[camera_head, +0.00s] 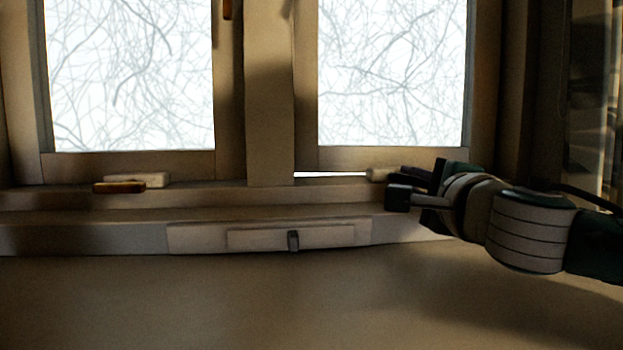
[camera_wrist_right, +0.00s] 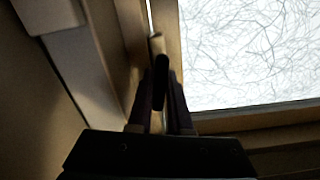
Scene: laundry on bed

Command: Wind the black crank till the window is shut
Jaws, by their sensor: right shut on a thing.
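The right window sash (camera_head: 395,158) stands slightly open, with a thin bright gap (camera_head: 330,174) along its lower edge. The black crank (camera_wrist_right: 161,80) shows in the right wrist view between my gripper's fingers, with a pale stub at its far end. My right gripper (camera_head: 404,186) is shut on the crank at the sill, below the right sash. It also shows in the right wrist view (camera_wrist_right: 160,108). In the head view the fingers mostly hide the crank, and only its pale mount (camera_head: 378,174) shows beside them. My left gripper is out of view.
A brown crank (camera_head: 119,187) on a pale mount (camera_head: 151,180) sits on the sill below the left sash (camera_head: 128,165). The surface in front is clear.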

